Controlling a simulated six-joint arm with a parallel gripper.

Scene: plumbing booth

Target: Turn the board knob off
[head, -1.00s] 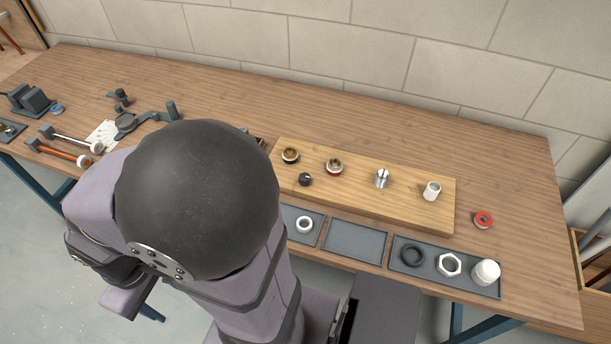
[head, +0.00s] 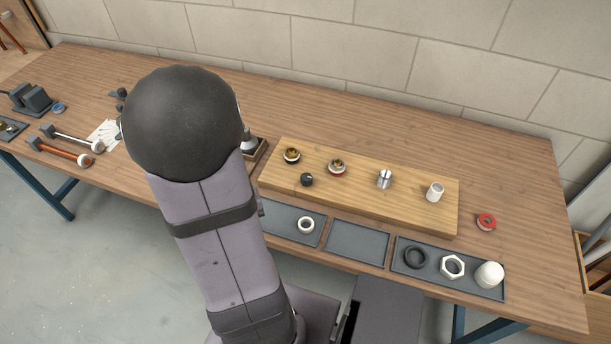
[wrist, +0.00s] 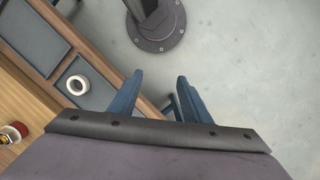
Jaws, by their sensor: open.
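The wooden board (head: 405,209) lies on the workbench in the head view. A small dark knob (head: 307,180) sits near its left front, below two brass-topped fittings. My gripper is hidden behind my arm in the head view. In the wrist view my gripper (wrist: 158,85) shows two blue fingers, apart and empty, over the floor beyond the bench's front edge.
Brass fittings (head: 292,155) (head: 337,167), a metal post (head: 384,179) and a white cylinder (head: 435,192) stand on the board. Grey trays (head: 357,243) line the front, holding a white ring (head: 306,225) and other parts. A red roll (head: 486,222) lies right.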

